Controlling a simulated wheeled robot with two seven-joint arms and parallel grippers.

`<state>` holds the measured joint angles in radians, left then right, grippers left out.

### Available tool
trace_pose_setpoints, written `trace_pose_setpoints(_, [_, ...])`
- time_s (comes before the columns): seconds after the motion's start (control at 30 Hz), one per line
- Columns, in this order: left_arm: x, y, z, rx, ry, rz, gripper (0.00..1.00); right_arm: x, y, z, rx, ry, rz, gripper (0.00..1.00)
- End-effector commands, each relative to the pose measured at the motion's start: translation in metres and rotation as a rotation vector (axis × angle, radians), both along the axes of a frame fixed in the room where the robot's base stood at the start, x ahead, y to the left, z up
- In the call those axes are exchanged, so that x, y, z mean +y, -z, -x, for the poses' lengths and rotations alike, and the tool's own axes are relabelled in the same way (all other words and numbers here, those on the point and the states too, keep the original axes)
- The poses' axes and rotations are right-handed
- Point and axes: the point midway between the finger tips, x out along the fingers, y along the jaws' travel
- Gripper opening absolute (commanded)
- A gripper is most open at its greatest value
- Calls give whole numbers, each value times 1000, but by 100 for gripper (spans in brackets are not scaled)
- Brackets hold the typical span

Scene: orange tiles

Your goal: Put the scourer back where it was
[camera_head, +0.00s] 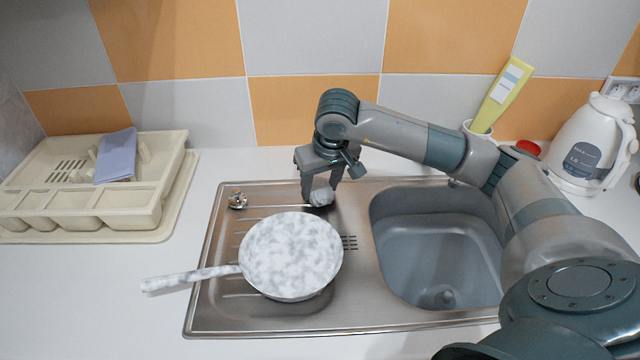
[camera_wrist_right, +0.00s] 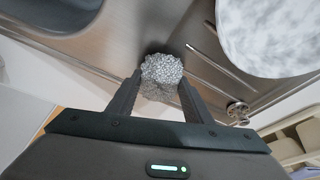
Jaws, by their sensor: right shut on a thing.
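The scourer is a small silvery ball of metal wool. In the head view the scourer (camera_head: 321,196) is at the back of the steel drainboard, behind the pan. My right gripper (camera_head: 319,190) points down over the drainboard and is shut on the scourer. In the right wrist view the scourer (camera_wrist_right: 161,69) sits between the two dark fingertips of the gripper (camera_wrist_right: 160,85), close to the steel surface. I cannot tell whether it touches the steel. My left gripper is not in view.
A marbled pan (camera_head: 291,256) lies on the drainboard, its handle pointing left. The sink basin (camera_head: 436,250) is to the right. A metal strainer (camera_head: 237,201) is at the back left. A beige dish rack (camera_head: 175,190) stands left.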

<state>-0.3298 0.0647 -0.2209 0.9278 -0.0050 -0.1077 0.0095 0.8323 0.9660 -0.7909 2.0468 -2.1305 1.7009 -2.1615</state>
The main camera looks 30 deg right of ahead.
Motion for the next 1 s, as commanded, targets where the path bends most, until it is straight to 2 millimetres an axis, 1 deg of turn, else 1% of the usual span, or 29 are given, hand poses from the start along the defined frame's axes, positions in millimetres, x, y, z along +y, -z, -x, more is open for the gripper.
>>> trace_pose_setpoints(0.03, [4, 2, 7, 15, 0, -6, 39, 0, 2, 0, 0, 0, 0, 28])
trace_pose_setpoints(0.07, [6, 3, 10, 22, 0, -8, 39, 0, 3, 0, -1, 0, -1, 28])
trace_pose_setpoints(0.17, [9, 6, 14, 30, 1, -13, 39, 0, 5, 0, -2, -1, 0, 28])
trace_pose_setpoints(0.7, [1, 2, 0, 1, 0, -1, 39, 0, 6, 0, -2, -1, 1, 28])
trace_pose_setpoints(0.73, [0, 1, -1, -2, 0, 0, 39, 0, 6, 0, -1, -1, 0, 51])
trace_pose_setpoints(0.8, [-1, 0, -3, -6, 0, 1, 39, 0, 6, 0, -1, -1, 0, 65])
trace_pose_setpoints(1.0, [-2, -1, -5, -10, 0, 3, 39, 0, 6, 0, -1, -1, 0, 65])
